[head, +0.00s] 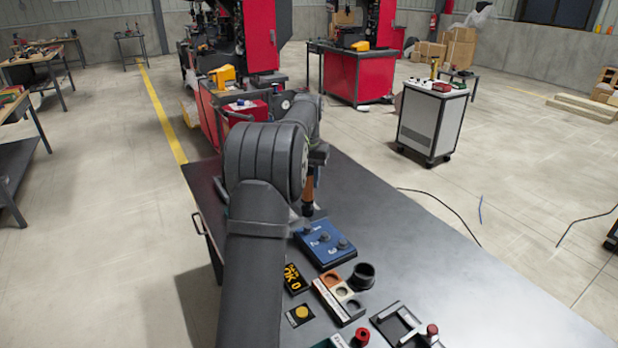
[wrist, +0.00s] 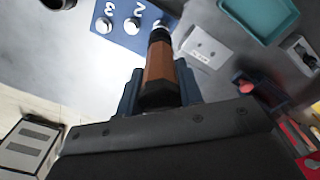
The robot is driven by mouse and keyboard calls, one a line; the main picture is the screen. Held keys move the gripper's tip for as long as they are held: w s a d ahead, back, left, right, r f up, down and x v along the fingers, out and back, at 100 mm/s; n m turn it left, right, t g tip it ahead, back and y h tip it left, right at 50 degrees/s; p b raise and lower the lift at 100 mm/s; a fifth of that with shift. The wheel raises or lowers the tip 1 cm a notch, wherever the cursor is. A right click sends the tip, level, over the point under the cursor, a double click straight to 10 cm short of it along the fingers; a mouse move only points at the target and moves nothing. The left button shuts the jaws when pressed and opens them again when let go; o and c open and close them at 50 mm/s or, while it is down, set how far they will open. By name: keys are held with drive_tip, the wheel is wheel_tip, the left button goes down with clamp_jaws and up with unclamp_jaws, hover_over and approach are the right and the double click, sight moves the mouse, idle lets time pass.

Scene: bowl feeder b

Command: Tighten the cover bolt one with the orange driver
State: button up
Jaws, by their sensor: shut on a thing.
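My gripper (wrist: 160,88) is shut on the orange driver (wrist: 160,75), with one dark finger on each side of its handle. In the head view the driver (head: 308,188) shows partly behind my arm, roughly upright with its dark end down. The blue cover plate (head: 324,245) lies on the bench below and carries bolts beside printed numbers. In the wrist view the plate (wrist: 118,38) shows bolts by the 3 and the 2. Another bolt, cover bolt one (wrist: 161,23), shows at the driver's dark end. I cannot tell whether the driver touches it.
A display reading OK 0 (head: 293,279), a holder with round openings (head: 328,299), a dark cup (head: 363,275) and a yellow button (head: 302,312) stand nearer on the bench. A teal tray (wrist: 262,18) and white card (wrist: 205,48) show in the wrist view.

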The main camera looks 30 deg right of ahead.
sight(308, 199)
drive_tip(key=shift+f, duration=3.85)
idle(2.1)
drive_tip(key=shift+r, duration=2.9)
